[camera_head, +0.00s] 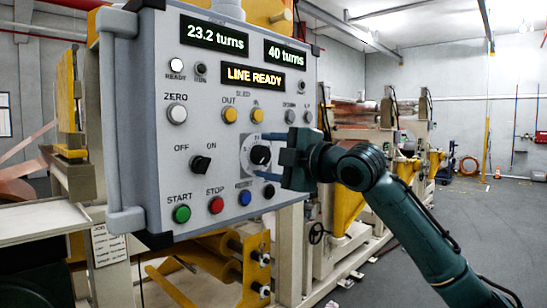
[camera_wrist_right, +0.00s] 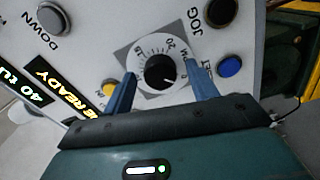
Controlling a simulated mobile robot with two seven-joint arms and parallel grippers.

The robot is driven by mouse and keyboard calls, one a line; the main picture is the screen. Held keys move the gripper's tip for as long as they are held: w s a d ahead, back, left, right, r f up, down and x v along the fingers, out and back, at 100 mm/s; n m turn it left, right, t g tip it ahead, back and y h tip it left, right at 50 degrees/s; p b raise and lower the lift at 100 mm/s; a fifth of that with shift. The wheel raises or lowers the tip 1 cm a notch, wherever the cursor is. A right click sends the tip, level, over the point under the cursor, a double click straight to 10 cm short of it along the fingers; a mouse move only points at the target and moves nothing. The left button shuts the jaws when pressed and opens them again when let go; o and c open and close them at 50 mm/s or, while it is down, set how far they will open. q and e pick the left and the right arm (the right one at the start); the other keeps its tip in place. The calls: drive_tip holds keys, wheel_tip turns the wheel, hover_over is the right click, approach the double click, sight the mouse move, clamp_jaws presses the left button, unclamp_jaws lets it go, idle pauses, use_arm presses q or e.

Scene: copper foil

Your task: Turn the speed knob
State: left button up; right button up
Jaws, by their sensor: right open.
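The speed knob (camera_head: 260,155) is a black round knob on a pale dial plate, on the lower right part of the grey control panel (camera_head: 225,135). In the right wrist view the knob (camera_wrist_right: 160,71) sits in the middle, with a numbered white dial around it. My right gripper (camera_head: 270,156) is open in front of the panel, its blue fingers above and below the knob in the head view. In the right wrist view its fingers (camera_wrist_right: 158,92) stand on either side of the dial, apart from the knob. Whether the fingertips touch the panel cannot be told. My left gripper is not in view.
Close to the knob are a blue button (camera_head: 245,198), a black button (camera_head: 268,191) and an ON/OFF switch (camera_head: 200,164). Green START (camera_head: 181,214) and red STOP (camera_head: 216,205) buttons are lower left. Displays read 23.2 turns, 40 turns and LINE READY. Open floor (camera_head: 480,215) lies at right.

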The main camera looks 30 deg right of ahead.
use_arm(q)
drive_tip(key=b, duration=0.2)
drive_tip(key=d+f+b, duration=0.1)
drive_tip(key=b, duration=0.1)
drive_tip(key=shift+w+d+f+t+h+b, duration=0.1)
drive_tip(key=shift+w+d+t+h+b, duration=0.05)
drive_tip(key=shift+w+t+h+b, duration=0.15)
use_arm(e)
drive_tip(key=v, duration=1.3)
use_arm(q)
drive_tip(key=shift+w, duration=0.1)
